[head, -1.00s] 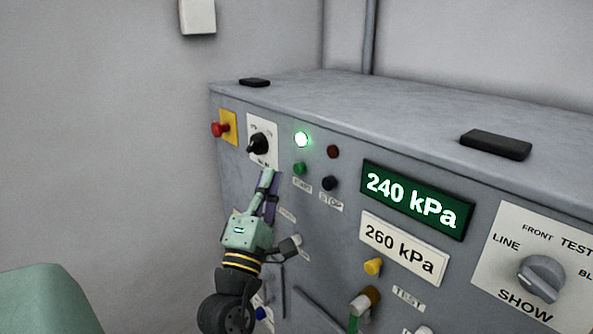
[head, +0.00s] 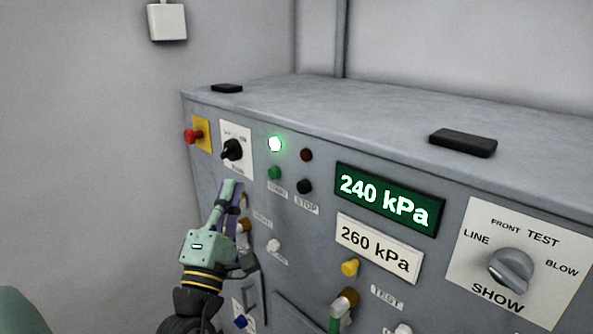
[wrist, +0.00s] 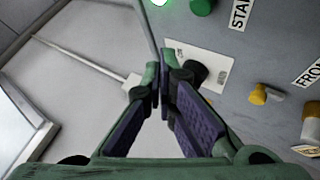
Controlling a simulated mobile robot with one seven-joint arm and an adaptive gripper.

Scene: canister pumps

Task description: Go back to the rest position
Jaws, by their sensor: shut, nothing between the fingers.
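My gripper (head: 229,190) is in front of the left part of the grey control panel (head: 310,225) in the head view. In the wrist view its two fingers (wrist: 160,88) meet at the tips with nothing between them. The black rotary switch (head: 232,150) on its white plate is just above the fingertips in the head view; in the wrist view the switch (wrist: 194,73) is partly hidden behind the fingers. I cannot tell whether the fingertips touch the panel.
The panel carries a red button (head: 193,136), a lit green lamp (head: 275,144), a 240 kPa display (head: 388,200), a 260 kPa plate (head: 378,247) and a grey SHOW knob (head: 511,268). Yellow and white knobs stick out low down.

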